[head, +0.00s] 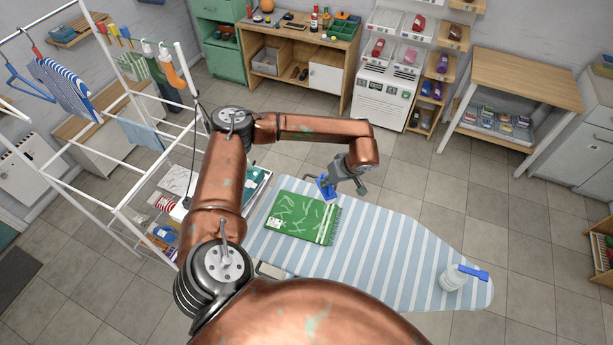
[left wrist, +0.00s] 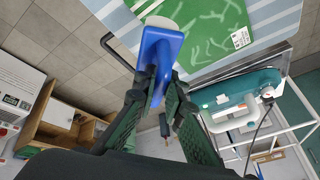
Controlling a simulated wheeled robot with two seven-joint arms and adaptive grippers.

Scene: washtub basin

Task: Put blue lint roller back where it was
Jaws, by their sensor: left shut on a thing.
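My left gripper (head: 338,183) is shut on the blue lint roller (head: 326,187), above the far edge of the ironing board next to the green cloth. In the left wrist view the fingers (left wrist: 163,92) pinch the flat blue handle of the lint roller (left wrist: 160,58), and its pale head points toward the cloth. The green cloth (head: 290,212) with white lint streaks lies flat on the striped ironing board (head: 385,250); it also shows in the left wrist view (left wrist: 205,40). Whether the roller touches anything below is unclear. My right gripper is out of view.
A white item with a blue top part (head: 455,280) stands at the board's right end. A white drying rack (head: 125,215) with hanging clothes is at left. The board's middle right is clear.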

